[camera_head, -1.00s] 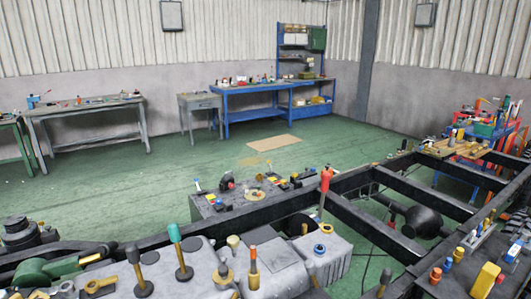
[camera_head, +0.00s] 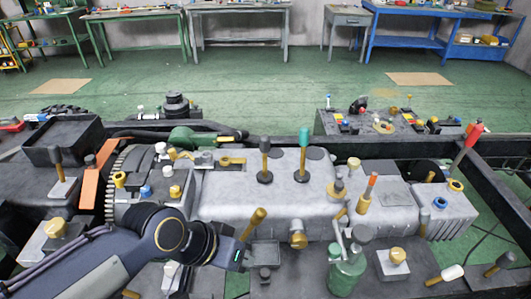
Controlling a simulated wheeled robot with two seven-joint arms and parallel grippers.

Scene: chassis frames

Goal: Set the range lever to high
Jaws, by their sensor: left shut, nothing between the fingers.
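My left arm comes in from the lower left, and my left gripper (camera_head: 244,260) is low in front of the grey gearbox housing (camera_head: 235,200). It is shut and empty. A lever with a yellow handle (camera_head: 255,222) leans to the right just above it; I cannot tell whether they touch. A short orange-topped lever (camera_head: 371,181) leans right farther along. No label shows which is the range lever. My right gripper is not in view.
A long red-handled lever (camera_head: 470,137) leans at the right frame rail. A green bottle-like part (camera_head: 346,270) stands right of the gripper. Black frame rails (camera_head: 500,190) surround the parts. Workbenches (camera_head: 240,12) line the back, with open green floor before them.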

